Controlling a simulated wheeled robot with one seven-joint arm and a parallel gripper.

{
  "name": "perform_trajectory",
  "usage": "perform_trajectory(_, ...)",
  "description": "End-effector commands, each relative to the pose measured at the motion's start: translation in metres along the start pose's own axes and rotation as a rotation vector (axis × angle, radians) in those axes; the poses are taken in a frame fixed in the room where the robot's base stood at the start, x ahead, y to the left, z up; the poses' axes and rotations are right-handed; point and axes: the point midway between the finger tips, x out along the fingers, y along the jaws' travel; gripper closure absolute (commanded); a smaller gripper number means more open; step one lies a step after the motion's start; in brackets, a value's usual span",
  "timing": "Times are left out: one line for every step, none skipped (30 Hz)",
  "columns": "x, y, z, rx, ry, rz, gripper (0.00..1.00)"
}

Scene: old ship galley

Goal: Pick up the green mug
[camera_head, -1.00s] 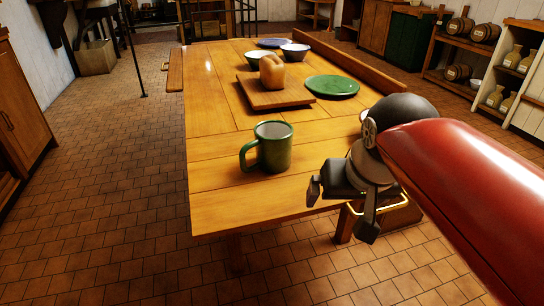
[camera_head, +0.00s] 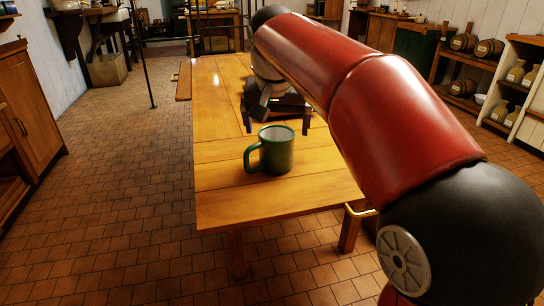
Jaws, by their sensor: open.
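The green mug (camera_head: 277,153) stands upright near the front of the wooden table (camera_head: 228,203), its handle pointing left. My gripper (camera_head: 277,127) is just beyond and above the mug, with its dark fingers pointing down, one on each side as seen in the picture. The fingers are apart and hold nothing visible. Whether the fingers are around the mug or behind it is hard to tell; the mug hides part of the space between them. My red arm covers the right side of the table.
The table's left and front parts are clear. Tiled floor (camera_head: 110,220) lies open to the left. A wooden cabinet (camera_head: 30,110) stands at far left. Shelves with barrels (camera_head: 488,48) and jars stand at far right. My arm hides things farther back on the table.

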Motion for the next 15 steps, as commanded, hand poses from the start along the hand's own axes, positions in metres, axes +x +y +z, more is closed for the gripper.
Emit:
perform_trajectory(0.007, -0.001, 0.002, -0.001, -0.001, 0.000, 0.02)
perform_trajectory(0.011, -0.001, 0.003, -0.001, -0.002, 0.000, 0.02)
perform_trajectory(0.016, -0.001, 0.004, -0.001, -0.002, 0.000, 0.02)
perform_trajectory(0.021, -0.001, 0.005, -0.001, -0.002, 0.000, 0.02)
perform_trajectory(0.026, -0.001, 0.007, -0.001, -0.003, 0.001, 0.02)
perform_trajectory(0.032, -0.002, 0.008, -0.001, -0.002, 0.000, 0.02)
perform_trajectory(0.036, -0.002, 0.008, -0.001, -0.002, 0.001, 0.02)
perform_trajectory(0.040, -0.002, 0.008, -0.001, -0.002, 0.001, 0.02)
perform_trajectory(0.044, -0.002, 0.007, -0.001, -0.001, 0.000, 0.02)
perform_trajectory(0.047, -0.002, 0.007, -0.001, -0.001, 0.000, 0.02)
perform_trajectory(0.049, -0.002, 0.007, -0.001, -0.001, 0.000, 0.02)
perform_trajectory(0.051, -0.002, 0.007, -0.001, -0.001, 0.000, 0.02)
perform_trajectory(0.052, -0.002, 0.007, -0.001, 0.000, 0.000, 0.02)
perform_trajectory(0.052, -0.002, 0.007, -0.001, 0.000, -0.001, 0.02)
perform_trajectory(0.052, -0.002, 0.007, -0.001, 0.001, -0.001, 0.02)
